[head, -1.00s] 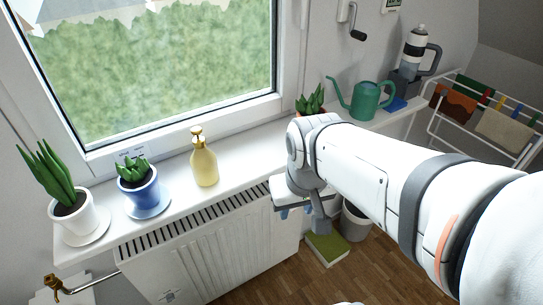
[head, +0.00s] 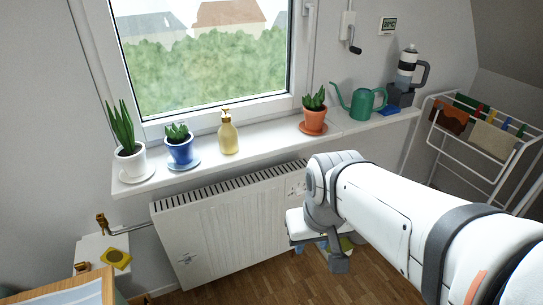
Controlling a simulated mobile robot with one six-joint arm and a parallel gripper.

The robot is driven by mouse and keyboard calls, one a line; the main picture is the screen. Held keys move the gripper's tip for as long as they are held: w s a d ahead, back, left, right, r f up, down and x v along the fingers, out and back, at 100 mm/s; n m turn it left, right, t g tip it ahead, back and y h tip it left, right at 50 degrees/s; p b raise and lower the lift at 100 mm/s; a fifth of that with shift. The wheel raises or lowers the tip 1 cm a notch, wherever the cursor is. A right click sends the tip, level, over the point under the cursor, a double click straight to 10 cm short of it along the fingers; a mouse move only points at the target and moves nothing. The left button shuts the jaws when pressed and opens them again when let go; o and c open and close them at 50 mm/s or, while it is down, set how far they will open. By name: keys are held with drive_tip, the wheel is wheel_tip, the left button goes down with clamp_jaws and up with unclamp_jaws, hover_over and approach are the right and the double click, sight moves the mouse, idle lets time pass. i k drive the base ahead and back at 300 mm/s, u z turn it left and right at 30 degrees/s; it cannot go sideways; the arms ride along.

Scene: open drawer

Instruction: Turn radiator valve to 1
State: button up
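The white radiator (head: 232,232) hangs under the window sill. A pipe runs from its left side to a brass fitting (head: 103,223), which may be the valve. No numbers on it can be read from here. Small markings show on the radiator's front at the lower left and upper right, too small to make out. My gripper (head: 298,246) is in front of the radiator's right end, well to the right of the brass fitting. It is partly hidden by my wrist, and its fingers are too unclear to tell open from shut.
The sill (head: 270,146) carries a white pot (head: 131,165), a blue pot (head: 180,153), a soap bottle (head: 228,137), an orange pot (head: 314,121) and a green watering can (head: 362,104). A drying rack (head: 500,140) stands right. A wooden-edged surface (head: 108,288) is at lower left.

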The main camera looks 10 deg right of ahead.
sight(299, 192)
drive_tip(key=u, duration=0.4)
drive_tip(key=i, duration=1)
drive_tip(key=z, duration=0.05)
